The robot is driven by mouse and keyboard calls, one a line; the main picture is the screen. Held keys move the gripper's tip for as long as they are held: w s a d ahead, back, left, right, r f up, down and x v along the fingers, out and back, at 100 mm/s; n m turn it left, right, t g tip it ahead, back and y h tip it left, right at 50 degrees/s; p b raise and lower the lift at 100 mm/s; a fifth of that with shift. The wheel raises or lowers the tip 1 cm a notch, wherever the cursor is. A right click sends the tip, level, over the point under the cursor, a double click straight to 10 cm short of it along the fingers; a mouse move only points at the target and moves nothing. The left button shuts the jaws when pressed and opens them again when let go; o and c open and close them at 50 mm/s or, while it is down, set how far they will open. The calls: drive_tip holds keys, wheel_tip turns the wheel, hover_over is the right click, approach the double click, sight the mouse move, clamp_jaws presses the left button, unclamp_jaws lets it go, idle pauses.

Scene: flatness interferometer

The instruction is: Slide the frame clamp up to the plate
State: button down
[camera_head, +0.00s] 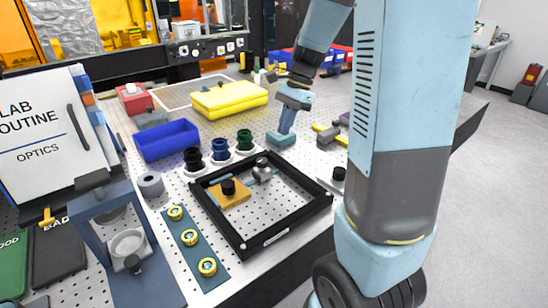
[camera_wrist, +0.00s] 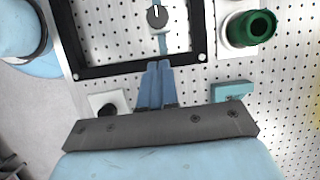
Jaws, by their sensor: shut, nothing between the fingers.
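The amber plate (camera_head: 236,199), with a black knob on top, lies inside the black frame (camera_head: 287,228). The frame clamp, with its round grey knob (camera_head: 262,172), sits inside the frame, to the right of the plate and apart from it. In the wrist view, the clamp knob (camera_wrist: 157,17) and its thin blue bar show at the top, inside the frame's edge (camera_wrist: 135,66). My gripper (camera_head: 284,130) is shut and empty beyond the frame's far side. In the wrist view, its blue fingers (camera_wrist: 158,68) are together, pointing toward the clamp. The plate is out of the wrist view.
Green (camera_head: 245,140), blue and black ringed holders stand behind the frame. A light blue block (camera_wrist: 231,91) lies close to my fingers. A black knob on a white base (camera_head: 338,176) stands right of the frame. A blue tray (camera_head: 167,141) and yellow case (camera_head: 229,98) are farther back.

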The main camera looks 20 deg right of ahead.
sight(262, 173)
drive_tip(key=x, duration=1)
drive_tip(key=shift+f, duration=0.15)
drive_tip(key=shift+a, duration=0.1)
